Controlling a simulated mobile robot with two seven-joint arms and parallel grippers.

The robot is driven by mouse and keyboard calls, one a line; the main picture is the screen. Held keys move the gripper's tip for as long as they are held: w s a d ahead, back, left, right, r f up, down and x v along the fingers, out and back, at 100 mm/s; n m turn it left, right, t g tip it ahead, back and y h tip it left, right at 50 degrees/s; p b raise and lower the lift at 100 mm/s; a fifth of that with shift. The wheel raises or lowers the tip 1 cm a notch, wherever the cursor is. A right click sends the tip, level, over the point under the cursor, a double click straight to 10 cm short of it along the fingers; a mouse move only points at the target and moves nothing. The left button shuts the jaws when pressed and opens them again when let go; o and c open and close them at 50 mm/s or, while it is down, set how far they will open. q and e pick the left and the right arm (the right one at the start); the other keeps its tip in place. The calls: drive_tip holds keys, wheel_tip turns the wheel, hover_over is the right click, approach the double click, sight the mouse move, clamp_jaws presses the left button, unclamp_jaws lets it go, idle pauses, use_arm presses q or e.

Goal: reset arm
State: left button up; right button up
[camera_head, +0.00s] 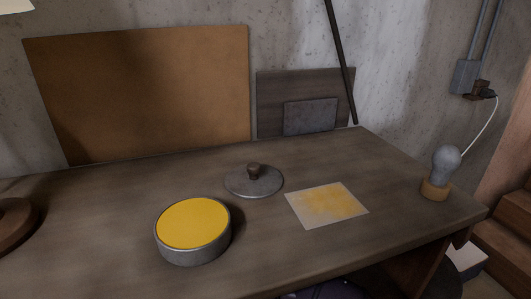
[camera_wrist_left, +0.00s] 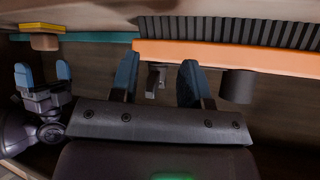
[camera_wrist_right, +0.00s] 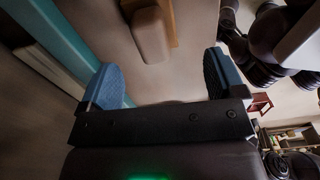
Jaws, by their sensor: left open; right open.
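My left gripper (camera_wrist_left: 158,78) shows in the left wrist view with its two blue fingertips spread apart. Nothing is held between them; a small dark fitting shows in the gap behind. Another blue-tipped gripper (camera_wrist_left: 43,78) is at the left of that view, also spread, and appears to be my right one. My right gripper (camera_wrist_right: 163,80) shows in the right wrist view with its blue fingertips wide apart and nothing between them. Neither gripper shows in the head view.
On the wooden table (camera_head: 110,220) stand a round tin with a yellow top (camera_head: 193,223), a knobbed lid (camera_head: 253,182), a yellow-stained sheet (camera_head: 327,204) and a bulb on a wooden base (camera_head: 445,165). A round brown object (camera_head: 17,222) is at the left edge. The left front is bare.

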drive_tip(key=s+m, duration=0.1)
drive_tip(key=s, duration=0.1)
drive_tip(key=s+m+y, duration=0.1)
drive_tip(key=s, duration=0.1)
drive_tip(key=s+d+f+m, duration=0.1)
drive_tip(key=s, duration=0.1)
drive_tip(key=shift+s+f+m+y, duration=0.1)
drive_tip(key=shift+s+m+y, duration=0.1)
drive_tip(key=shift+m+y, duration=0.15)
drive_tip(key=s+d+r+m+t+h, duration=0.1)
drive_tip(key=s+d+r+m+h, duration=0.1)
drive_tip(key=s+d+m, duration=0.9)
drive_tip(key=s+d+r+m+t+h, duration=0.15)
drive_tip(key=s+d+m, duration=0.45)
drive_tip(key=s+d, duration=0.8)
use_arm(q)
drive_tip(key=r+p, duration=0.1)
drive_tip(key=p, duration=0.1)
drive_tip(key=r+p, duration=0.1)
drive_tip(key=shift+s+a+r+p, duration=0.2)
drive_tip(key=shift+s+r+p, duration=0.1)
drive_tip(key=shift+p, duration=0.05)
use_arm(e)
drive_tip(key=w+d+f+t+y, duration=0.1)
drive_tip(key=w+f+t, duration=0.1)
drive_tip(key=w+t, duration=0.6)
drive_tip(key=w, duration=0.4)
drive_tip(key=shift+f+n, duration=0.2)
drive_tip(key=shift+n, duration=0.15)
